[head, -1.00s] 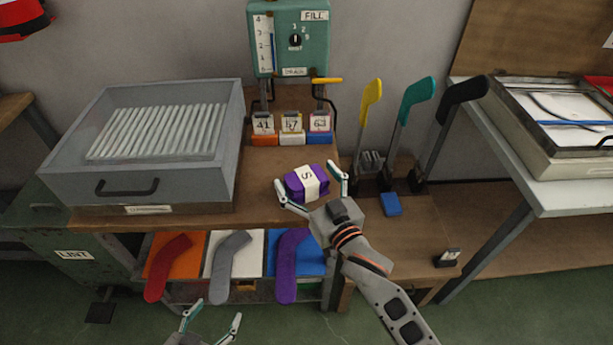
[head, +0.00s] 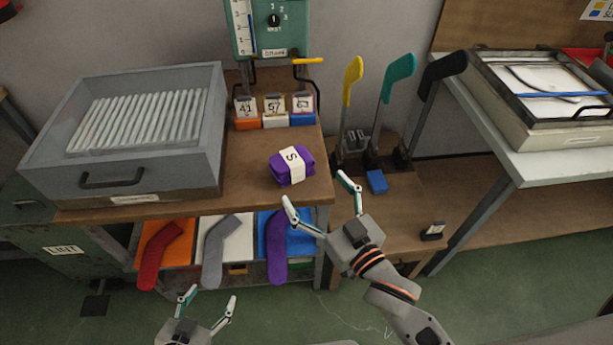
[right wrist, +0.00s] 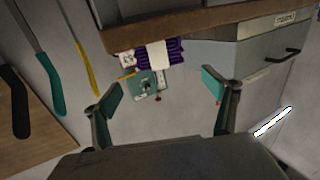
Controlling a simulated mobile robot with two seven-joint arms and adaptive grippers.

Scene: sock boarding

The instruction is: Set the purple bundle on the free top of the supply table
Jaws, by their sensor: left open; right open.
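The purple bundle (head: 284,172), with a white band marked S, rests on the wooden top of the supply table (head: 245,190), near its right front edge. It also shows in the right wrist view (right wrist: 172,52), beyond the fingers. My right gripper (head: 318,200) is open and empty, just in front of and to the right of the bundle, apart from it. In the right wrist view its fingertips (right wrist: 162,86) are spread wide with nothing between them. My left gripper (head: 208,298) is open and empty at the bottom, in front of the hanging socks.
A grey drawer box (head: 205,150) fills the table's left part. Yellow, teal and black paddles (head: 398,65) stand to the right. Red, grey and purple socks (head: 218,250) hang below.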

